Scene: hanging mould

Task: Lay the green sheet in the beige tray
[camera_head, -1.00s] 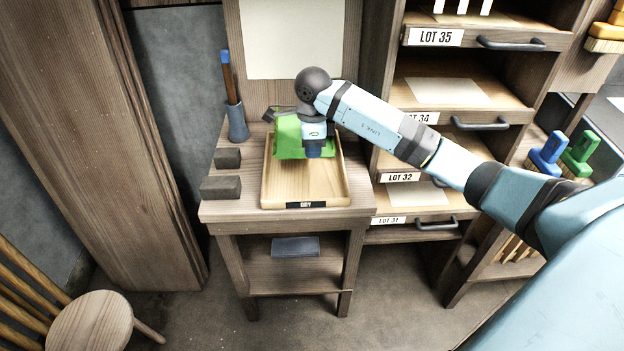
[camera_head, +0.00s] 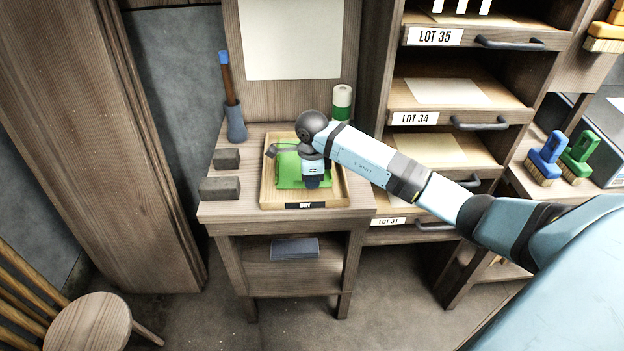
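The beige tray (camera_head: 268,196) is a shallow wooden tray marked DRY on the small wooden stand. The green sheet (camera_head: 288,172) lies inside it, low against its floor, towards the left and middle. My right gripper (camera_head: 313,182) comes down over the tray and covers part of the sheet. Its fingertips are low over the sheet, and I cannot see whether they pinch it or are apart. The sheet's right part is partly hidden by my wrist. My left gripper is not in view.
Two dark blocks (camera_head: 220,188) sit left of the tray. A holder (camera_head: 236,124) with a blue-tipped tool stands at the back left. A green-and-white cylinder (camera_head: 342,103) stands behind the tray. Labelled drawers (camera_head: 440,116) rise on the right. A stool (camera_head: 88,322) is at lower left.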

